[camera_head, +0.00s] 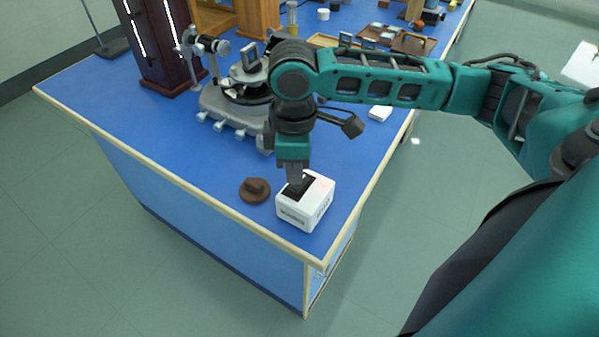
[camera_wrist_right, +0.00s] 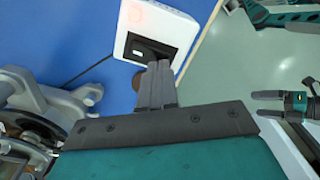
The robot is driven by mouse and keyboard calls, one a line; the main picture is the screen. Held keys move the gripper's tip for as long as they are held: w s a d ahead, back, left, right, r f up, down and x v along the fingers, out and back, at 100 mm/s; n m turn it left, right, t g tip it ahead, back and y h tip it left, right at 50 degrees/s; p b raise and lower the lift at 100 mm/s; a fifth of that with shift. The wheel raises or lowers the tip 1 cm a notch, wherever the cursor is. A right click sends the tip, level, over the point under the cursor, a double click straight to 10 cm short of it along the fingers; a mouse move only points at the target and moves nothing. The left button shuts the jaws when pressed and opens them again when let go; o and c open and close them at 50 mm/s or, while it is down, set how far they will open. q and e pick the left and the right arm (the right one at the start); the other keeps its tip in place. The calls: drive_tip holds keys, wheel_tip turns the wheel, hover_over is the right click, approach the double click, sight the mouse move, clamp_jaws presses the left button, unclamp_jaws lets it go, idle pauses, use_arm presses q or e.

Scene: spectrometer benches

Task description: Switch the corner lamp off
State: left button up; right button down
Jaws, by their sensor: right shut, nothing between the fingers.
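A white switch box (camera_head: 318,205) stands near the front corner of the blue bench. It has a black rocker (camera_wrist_right: 150,50) and a faint reddish spot (camera_wrist_right: 137,14) on top. My right gripper (camera_head: 295,183) points down at the rocker, shut and empty. In the right wrist view its fingertips meet the rocker's edge; I cannot tell whether they touch or press it. They partly hide the rocker. What seems to be my left gripper (camera_wrist_right: 268,106) shows small at the right of that view, its fingers apart. I cannot identify the corner lamp itself.
A brown knobbed disc (camera_head: 255,190) lies left of the box. A grey instrument (camera_head: 235,105) stands behind it, beside a dark wooden cabinet (camera_head: 160,45) with bright strips. Trays (camera_head: 385,38) lie farther back. The bench's front left is clear.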

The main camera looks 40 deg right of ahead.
sight(296, 186)
drive_tip(key=shift+f, duration=1.05)
idle(0.9)
wheel_tip(296, 186, up, 3)
drive_tip(key=p, duration=0.3)
drive_tip(key=shift+r, duration=2.05)
drive_tip(key=shift+s, duration=0.1)
